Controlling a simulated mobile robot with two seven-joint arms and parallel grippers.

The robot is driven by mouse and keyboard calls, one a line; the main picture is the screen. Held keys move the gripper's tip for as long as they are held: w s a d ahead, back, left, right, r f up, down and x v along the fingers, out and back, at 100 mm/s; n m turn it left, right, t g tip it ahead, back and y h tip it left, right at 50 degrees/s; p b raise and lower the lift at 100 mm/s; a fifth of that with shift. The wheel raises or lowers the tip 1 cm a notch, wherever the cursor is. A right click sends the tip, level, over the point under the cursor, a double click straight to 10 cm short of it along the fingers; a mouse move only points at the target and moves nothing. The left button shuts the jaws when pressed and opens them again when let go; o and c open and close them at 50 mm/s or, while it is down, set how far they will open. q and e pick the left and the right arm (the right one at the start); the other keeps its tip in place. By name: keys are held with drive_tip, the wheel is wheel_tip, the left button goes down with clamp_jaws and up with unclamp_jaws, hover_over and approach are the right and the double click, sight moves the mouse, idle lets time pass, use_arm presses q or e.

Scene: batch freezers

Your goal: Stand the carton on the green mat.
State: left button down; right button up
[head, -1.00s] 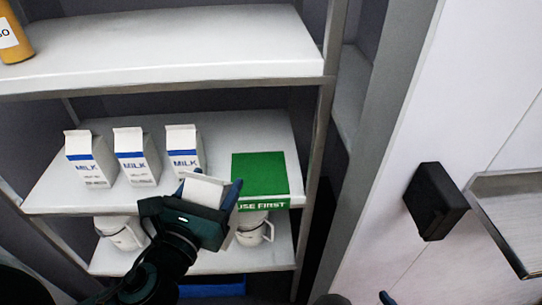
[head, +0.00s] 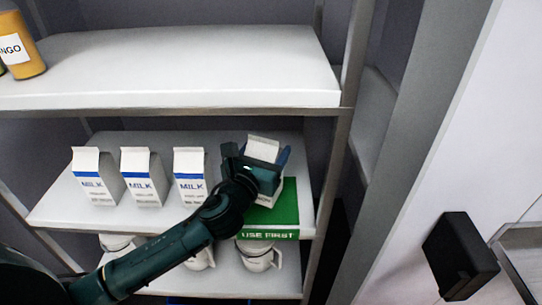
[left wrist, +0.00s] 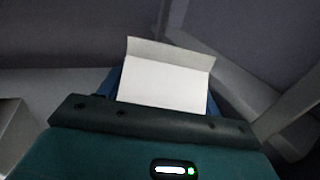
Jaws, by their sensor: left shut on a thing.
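The carton's white top also shows in the left wrist view (left wrist: 165,82), between the blue fingers. The green mat (head: 284,216), marked "USE FIRST" on its front edge, lies at the right end of the middle shelf. The carton's lower part shows over the mat's back left area. The gripper hides most of the carton, and I cannot tell whether its base touches the mat. My right gripper is not in view.
Several milk cartons include three in a row (head: 142,178) left of the mat on the middle shelf (head: 60,210). White mugs (head: 257,256) stand on the shelf below. A metal post (head: 345,130) bounds the right side.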

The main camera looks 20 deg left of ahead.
use_arm(q)
drive_tip(key=shift+w+d+r, duration=0.1)
drive_tip(key=shift+w, duration=1.05)
wheel_tip(320, 180, down, 4)
drive_tip(key=shift+r+b, duration=0.2)
drive_tip(key=shift+b, duration=0.4)
drive_tip(key=shift+c, duration=1.6)
unclamp_jaws()
drive_tip(key=shift+f, duration=0.2)
